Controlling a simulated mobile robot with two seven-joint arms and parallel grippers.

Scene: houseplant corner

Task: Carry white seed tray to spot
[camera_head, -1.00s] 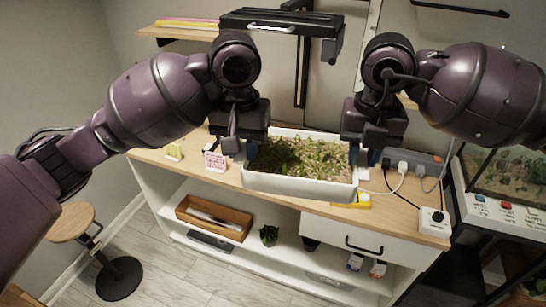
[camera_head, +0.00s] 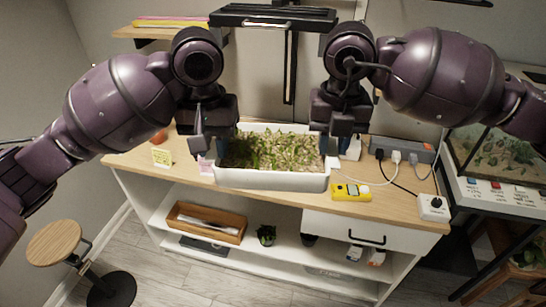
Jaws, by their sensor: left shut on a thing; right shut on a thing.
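The white seed tray (camera_head: 273,180) is full of green seedlings on brown soil. It is held between my two grippers above the wooden top of the sideboard (camera_head: 400,205). My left gripper (camera_head: 207,155) is shut on the tray's left end. My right gripper (camera_head: 335,148) is shut on its right end. The tray looks roughly level. It hides the part of the top behind it, and I cannot tell how high it is above the wood. No marked spot can be made out.
A yellow device (camera_head: 352,192) lies right of the tray, near a power strip (camera_head: 402,149) with cables and a white socket box (camera_head: 433,207). A glass terrarium (camera_head: 495,155) is at far right, a stool (camera_head: 56,244) at lower left.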

